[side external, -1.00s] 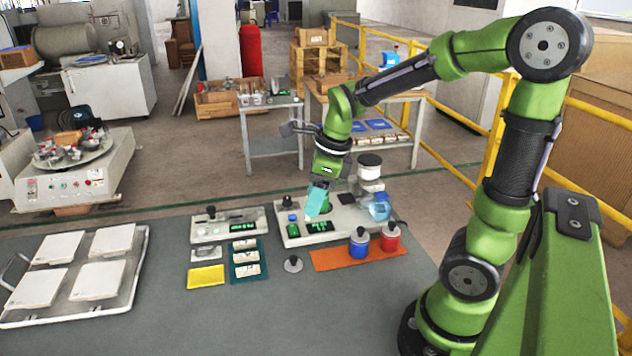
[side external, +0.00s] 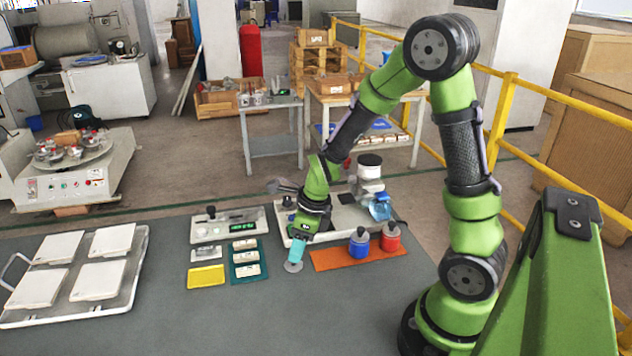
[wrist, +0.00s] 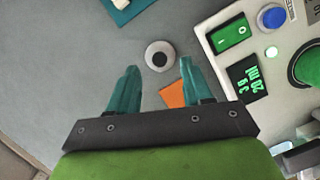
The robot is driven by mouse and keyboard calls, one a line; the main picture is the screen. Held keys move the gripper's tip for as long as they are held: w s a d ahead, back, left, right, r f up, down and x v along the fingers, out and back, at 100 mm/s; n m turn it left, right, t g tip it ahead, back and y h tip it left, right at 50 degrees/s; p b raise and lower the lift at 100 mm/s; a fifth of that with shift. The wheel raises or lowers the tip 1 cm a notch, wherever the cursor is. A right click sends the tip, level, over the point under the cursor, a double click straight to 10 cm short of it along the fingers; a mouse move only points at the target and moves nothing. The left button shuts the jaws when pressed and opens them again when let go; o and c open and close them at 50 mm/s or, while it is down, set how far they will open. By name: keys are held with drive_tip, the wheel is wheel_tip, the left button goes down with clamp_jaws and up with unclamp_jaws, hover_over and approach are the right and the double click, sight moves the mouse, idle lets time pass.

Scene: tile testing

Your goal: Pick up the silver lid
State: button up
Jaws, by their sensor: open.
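The silver lid (side external: 293,267) is a small round disc with a dark knob, lying on the grey table. In the side view my gripper (side external: 296,257) is directly over it, fingers pointing down, and hides most of it. In the wrist view the lid (wrist: 159,56) shows whole, ahead of and between the two teal fingers of my gripper (wrist: 157,85). The fingers are apart and empty. I cannot tell the exact height of the fingertips above the lid.
An orange mat (side external: 330,259) with a blue jar (side external: 359,243) and a red jar (side external: 390,238) is close on the right. A device with a display (wrist: 247,80) stands beside the gripper. A teal tray (side external: 237,273) and yellow pad (side external: 205,277) lie left. The front table is clear.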

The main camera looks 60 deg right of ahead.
drive_tip(key=x, duration=0.3)
drive_tip(key=shift+w+f, duration=0.1)
drive_tip(key=shift+f, duration=0.15)
clamp_jaws()
